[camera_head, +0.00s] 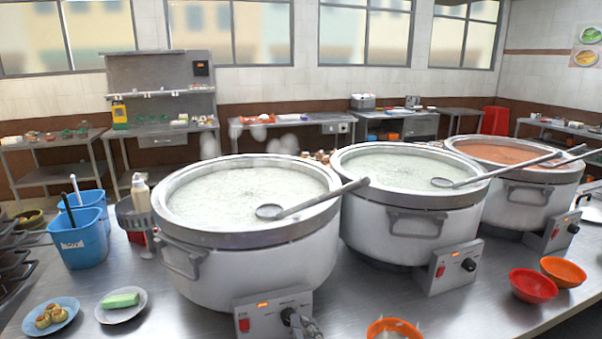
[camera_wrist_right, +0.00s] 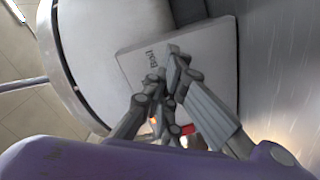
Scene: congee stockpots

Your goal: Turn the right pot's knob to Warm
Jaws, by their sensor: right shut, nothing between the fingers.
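The right pot (camera_head: 520,195) holds an orange-brown liquid. Its control box (camera_head: 552,234) carries a red switch and a dark knob (camera_head: 573,228); its setting is too small to read. My right gripper (camera_head: 303,323) is at the bottom of the head view, at the control box (camera_head: 262,309) of the left pot (camera_head: 250,262), well away from the right pot. In the right wrist view the gripper (camera_wrist_right: 166,70) is shut and empty in front of a pale control panel (camera_wrist_right: 135,62) with small lettering. The fingers hide that panel's knob. My left gripper is out of view.
The middle pot (camera_head: 400,225) stands between the left and right pots. Ladles (camera_head: 500,172) rest across the rims. A red bowl (camera_head: 532,287) and orange bowls (camera_head: 563,271) stand before the right-hand pots. Blue tubs (camera_head: 80,240) and plates (camera_head: 121,306) are at left.

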